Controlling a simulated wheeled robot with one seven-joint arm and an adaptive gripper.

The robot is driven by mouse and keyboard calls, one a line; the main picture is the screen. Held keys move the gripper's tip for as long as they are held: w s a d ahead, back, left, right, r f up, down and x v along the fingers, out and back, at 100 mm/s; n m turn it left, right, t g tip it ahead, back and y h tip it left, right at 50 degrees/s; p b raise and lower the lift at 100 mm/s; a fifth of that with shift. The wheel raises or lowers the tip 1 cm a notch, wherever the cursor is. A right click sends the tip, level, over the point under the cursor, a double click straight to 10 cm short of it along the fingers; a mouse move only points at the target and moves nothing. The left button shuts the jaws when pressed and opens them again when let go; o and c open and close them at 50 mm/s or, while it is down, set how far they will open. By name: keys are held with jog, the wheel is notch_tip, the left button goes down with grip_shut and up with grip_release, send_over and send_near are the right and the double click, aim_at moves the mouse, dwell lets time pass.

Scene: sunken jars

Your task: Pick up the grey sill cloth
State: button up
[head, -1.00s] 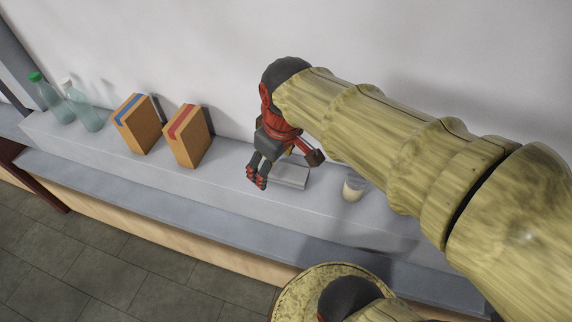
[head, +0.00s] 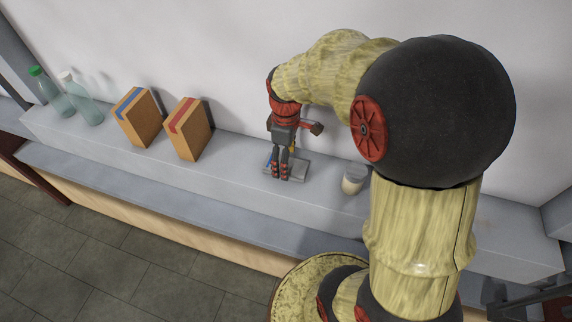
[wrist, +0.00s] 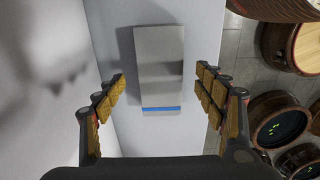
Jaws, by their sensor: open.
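The grey sill cloth (head: 299,168) lies flat on the pale ledge, partly hidden behind my gripper in the head view. In the wrist view the cloth (wrist: 159,60) is a grey rectangle with a blue stripe near its lower end. My gripper (head: 281,177) points down over the cloth. In the wrist view my gripper (wrist: 161,84) is open, with one finger on each side of the cloth's lower part and a gap on both sides. Nothing is held. I cannot tell the exact height above the cloth.
On the ledge (head: 235,178), a cup (head: 353,180) stands right of the cloth. A red-striped box (head: 187,130), a blue-striped box (head: 138,118) and two bottles (head: 85,105) stand left. The wall rises behind. Round barrels (wrist: 280,120) show beyond the ledge edge in the wrist view.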

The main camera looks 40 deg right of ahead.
jog(key=shift+f, duration=1.2)
jog(key=shift+c, duration=1.4)
jog(key=c, duration=1)
jog(key=shift+o, duration=0.2)
jog(key=shift+r, duration=0.15)
jog(key=shift+r, duration=0.5)
jog(key=s+r, duration=0.1)
jog(key=r, duration=0.1)
jog(key=s+r+b, duration=0.1)
jog(key=s+r, duration=0.1)
jog(key=r, duration=0.1)
jog(key=s+r, duration=0.2)
jog(key=shift+d+r+b, duration=0.1)
jog(key=shift+r+b, duration=0.25)
jog(key=shift+b, duration=0.05)
jog(key=s+r+b, duration=0.1)
jog(key=s+r, duration=0.3)
jog(key=s, duration=0.5)
jog(key=shift+b, duration=0.4)
